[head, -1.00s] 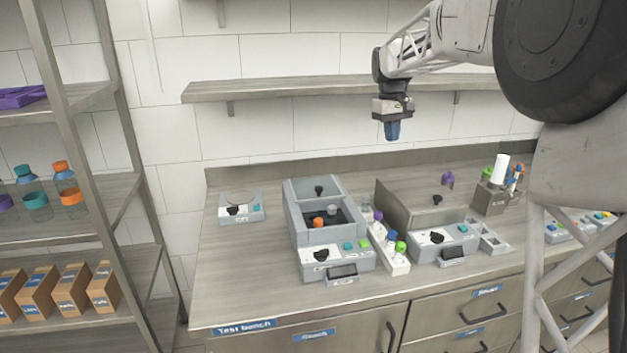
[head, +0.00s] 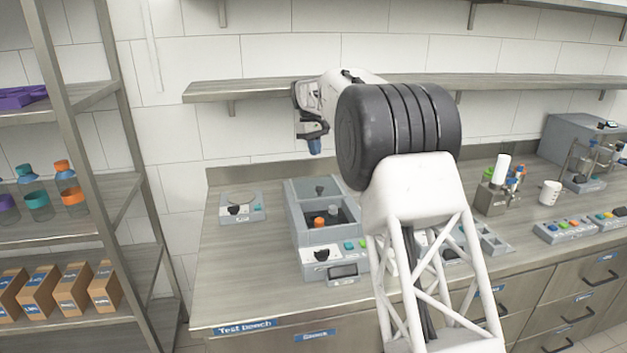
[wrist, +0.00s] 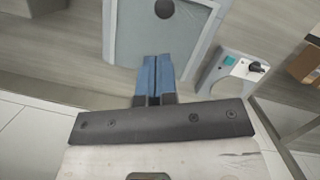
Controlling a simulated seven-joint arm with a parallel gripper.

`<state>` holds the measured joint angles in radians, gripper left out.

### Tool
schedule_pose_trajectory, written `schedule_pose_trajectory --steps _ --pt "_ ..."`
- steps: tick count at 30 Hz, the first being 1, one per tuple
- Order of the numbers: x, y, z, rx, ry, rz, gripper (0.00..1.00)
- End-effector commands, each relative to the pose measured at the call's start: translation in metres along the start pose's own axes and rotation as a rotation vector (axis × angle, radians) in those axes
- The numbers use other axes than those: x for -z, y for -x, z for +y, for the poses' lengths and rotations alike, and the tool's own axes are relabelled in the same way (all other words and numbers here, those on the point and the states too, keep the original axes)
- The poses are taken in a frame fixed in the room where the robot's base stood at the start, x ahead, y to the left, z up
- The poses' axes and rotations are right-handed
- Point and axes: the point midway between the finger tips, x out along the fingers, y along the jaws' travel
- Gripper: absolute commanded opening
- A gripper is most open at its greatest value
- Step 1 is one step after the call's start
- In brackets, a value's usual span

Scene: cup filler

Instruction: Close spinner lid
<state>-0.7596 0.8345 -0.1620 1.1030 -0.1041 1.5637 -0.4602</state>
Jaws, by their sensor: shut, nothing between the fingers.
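A grey machine (head: 297,235) stands mid-bench, with an open dark chamber holding an orange-capped and a grey-capped item. Its pale lid (head: 303,188) with a dark knob (head: 319,190) is raised at the back; I take this machine to be the spinner. The lid also shows in the wrist view (wrist: 200,25), with its knob (wrist: 164,8) at the top edge. My gripper (head: 315,146) is above and behind the raised lid, apart from it in the head view. Its blue fingers are shut and empty; in the wrist view they (wrist: 155,62) overlap the lid's near edge.
A small device (head: 241,208) with a dark knob and teal button stands to the left, and also shows in the wrist view (wrist: 237,70). My arm hides most of the machine to the right. A wall shelf (head: 240,90) runs behind my gripper. Bench front left is clear.

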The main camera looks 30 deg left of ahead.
Motion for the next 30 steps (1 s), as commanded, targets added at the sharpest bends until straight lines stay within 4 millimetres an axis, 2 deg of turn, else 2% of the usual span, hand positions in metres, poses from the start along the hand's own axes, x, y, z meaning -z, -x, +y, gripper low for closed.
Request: schedule_pose_trajectory --steps 3,7,20,26,30 --pt "0.015 -0.005 -0.007 -0.001 0.017 -0.006 0.00" --pt "0.020 -0.005 -0.010 -0.002 0.024 -0.008 0.00" --pt "0.020 -0.008 -0.010 -0.002 0.025 -0.009 0.00" --pt "0.020 -0.019 -0.010 -0.001 0.025 -0.010 0.00" --pt "0.019 -0.033 -0.010 -0.001 0.025 -0.010 0.00"
